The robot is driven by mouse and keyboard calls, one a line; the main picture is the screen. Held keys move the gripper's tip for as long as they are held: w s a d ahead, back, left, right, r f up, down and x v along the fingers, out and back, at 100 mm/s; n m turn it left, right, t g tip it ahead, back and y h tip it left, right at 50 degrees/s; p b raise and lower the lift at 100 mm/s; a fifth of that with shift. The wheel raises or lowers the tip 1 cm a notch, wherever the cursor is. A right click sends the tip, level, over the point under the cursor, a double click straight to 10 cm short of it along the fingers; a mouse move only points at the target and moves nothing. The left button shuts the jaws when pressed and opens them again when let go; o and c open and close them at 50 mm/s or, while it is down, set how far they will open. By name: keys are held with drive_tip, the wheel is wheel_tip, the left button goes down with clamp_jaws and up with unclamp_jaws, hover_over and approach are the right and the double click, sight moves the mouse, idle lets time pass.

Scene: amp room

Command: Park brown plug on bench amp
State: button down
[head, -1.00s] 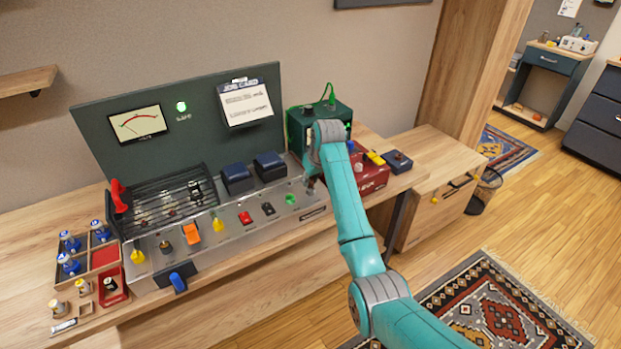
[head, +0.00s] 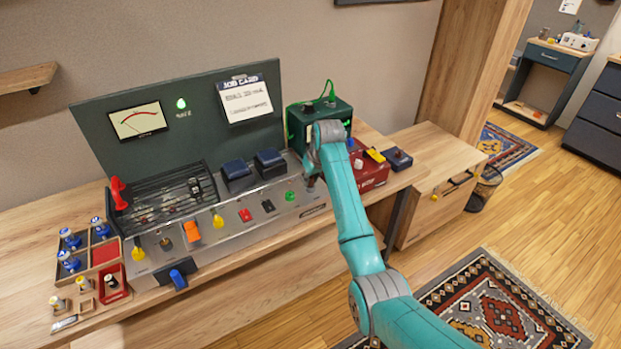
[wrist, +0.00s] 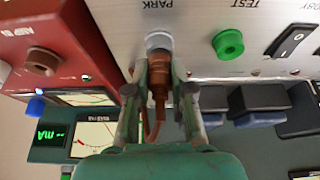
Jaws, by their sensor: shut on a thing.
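My gripper (wrist: 158,80) is shut on the brown plug (wrist: 159,88), whose brown cord hangs back beside it in the wrist view. The plug's front end is at the pale grey socket (wrist: 159,41) marked PARK on the silver panel (wrist: 200,20). I cannot tell how deep it sits in the socket. In the head view my gripper (head: 312,181) is at the right end of the silver bench panel (head: 230,218), and the arm hides most of the plug there.
A green socket (wrist: 228,43) and a black rocker switch (wrist: 290,40) are beside PARK. The red box (wrist: 60,40) with a brown AMP IN socket (wrist: 42,61) stands close on the other side. A dark green box (head: 300,120) stands behind my gripper.

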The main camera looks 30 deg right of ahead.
drive_tip(key=c, duration=0.9)
unclamp_jaws()
drive_tip(key=shift+c, duration=0.2)
drive_tip(key=v, duration=1.2)
